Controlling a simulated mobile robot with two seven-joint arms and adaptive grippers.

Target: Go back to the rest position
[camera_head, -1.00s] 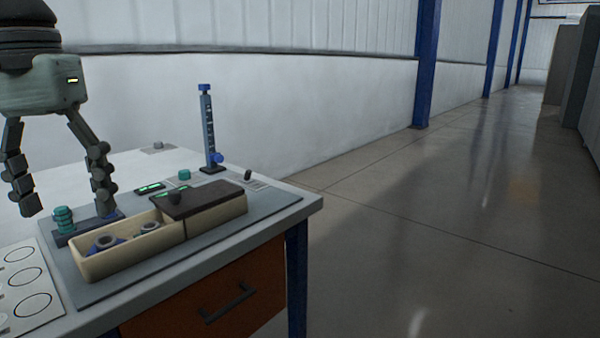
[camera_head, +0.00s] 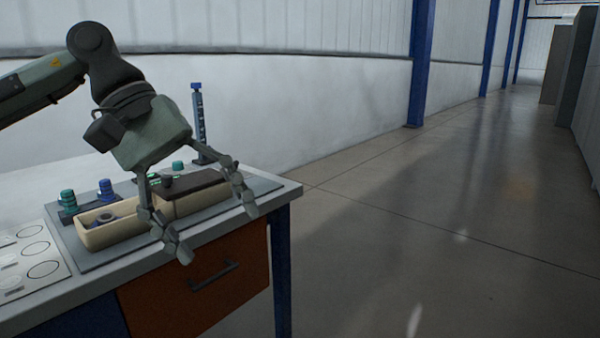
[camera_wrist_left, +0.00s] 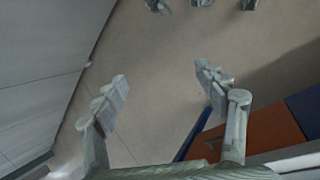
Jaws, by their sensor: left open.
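My left gripper (camera_head: 214,229) is open and empty, its fingers spread and pointing down in front of the cream box (camera_head: 97,240) and the table's front edge. In the left wrist view its two fingers (camera_wrist_left: 163,84) are wide apart with only floor between them. My right gripper cannot be made out in the head view. On the table, a teal piece (camera_head: 68,200) and a blue piece (camera_head: 107,189) stand upright on a dark rack behind the box. A blue and grey ring-like part (camera_head: 104,219) lies in the box's open left compartment. One finger hides part of the box.
A dark lid (camera_head: 190,187) covers the box's right part. A blue post (camera_head: 200,125) stands at the table's back right. A white board with circles (camera_head: 30,262) lies at left. The orange drawer (camera_head: 200,280) is shut. Open floor (camera_head: 430,220) lies to the right.

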